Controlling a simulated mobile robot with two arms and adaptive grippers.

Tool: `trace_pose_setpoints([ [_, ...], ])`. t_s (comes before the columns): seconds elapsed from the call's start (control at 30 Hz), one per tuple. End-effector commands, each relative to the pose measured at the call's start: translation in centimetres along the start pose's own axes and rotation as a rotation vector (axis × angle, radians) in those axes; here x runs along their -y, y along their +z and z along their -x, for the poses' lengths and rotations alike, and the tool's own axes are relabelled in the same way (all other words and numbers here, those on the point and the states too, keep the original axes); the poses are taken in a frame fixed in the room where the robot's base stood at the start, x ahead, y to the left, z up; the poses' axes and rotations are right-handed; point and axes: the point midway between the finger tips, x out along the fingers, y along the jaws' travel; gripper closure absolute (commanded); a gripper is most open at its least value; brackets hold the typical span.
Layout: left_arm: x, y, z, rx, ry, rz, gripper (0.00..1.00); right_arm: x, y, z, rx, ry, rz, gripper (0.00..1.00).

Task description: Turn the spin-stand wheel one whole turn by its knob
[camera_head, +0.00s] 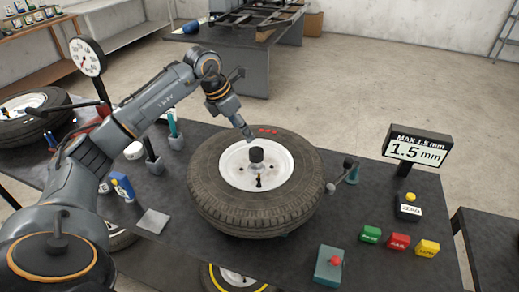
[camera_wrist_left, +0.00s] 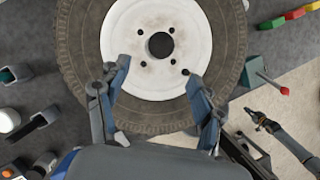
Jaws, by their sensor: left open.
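The spin-stand wheel (camera_head: 215,200) lies flat on the dark table, a black tyre around a white rim with a black cylinder (camera_head: 257,156) upright at its hub. It fills the upper part of the left wrist view (camera_wrist_left: 75,60). I cannot tell for certain which part is the knob; a small dark piece (camera_head: 259,182) sits on the rim's near side. My left gripper (camera_head: 248,136) is over the tyre's far edge. Its fingers (camera_wrist_left: 158,80) are spread, with nothing between them. Another gripper, apparently my right one (camera_wrist_left: 256,114), shows small in the left wrist view, its jaws unclear.
A display (camera_head: 417,150) reads 1.5 mm. Green (camera_head: 370,234), red (camera_head: 397,241) and yellow (camera_head: 427,248) blocks and a red-knobbed box (camera_head: 329,264) stand at the front right.

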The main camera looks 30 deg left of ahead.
Motion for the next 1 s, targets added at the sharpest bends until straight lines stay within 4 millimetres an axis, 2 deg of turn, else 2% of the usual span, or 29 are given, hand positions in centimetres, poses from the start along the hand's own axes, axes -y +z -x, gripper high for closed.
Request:
trace_pose_setpoints([
  [0.07,0.1,0.1,-1.6,-0.005,-0.006,0.001,0.33,-0.1,-1.0,0.9,-0.013,0.001,0.000,1.00],
  [0.17,0.2,0.1,-3.7,-0.002,-0.006,0.000,0.33,-0.1,-1.2,1.7,-0.013,0.001,0.000,1.00],
  [0.3,0.2,0.1,-6.6,-0.002,-0.006,0.000,0.33,0.0,-0.2,2.7,0.004,-0.001,0.000,1.00],
  [0.5,0.1,0.1,-9.6,0.000,-0.004,0.000,0.33,0.4,1.8,3.6,0.036,-0.005,0.000,1.00],
  [0.7,0.1,0.1,-10.8,0.001,-0.001,-0.003,0.33,0.3,1.5,3.8,0.032,-0.004,0.000,1.00],
  [0.93,0.1,0.0,-10.9,0.001,-0.001,-0.003,0.33,0.1,0.3,3.7,0.013,-0.002,0.000,1.00],
  [0.97,0.1,0.0,-10.9,0.001,-0.001,-0.003,0.35,0.1,0.3,3.7,0.012,-0.002,0.000,1.00],
  [1.0,0.1,0.0,-10.9,0.001,-0.001,-0.003,0.43,0.1,0.2,3.7,0.012,-0.002,0.000,1.00],
])
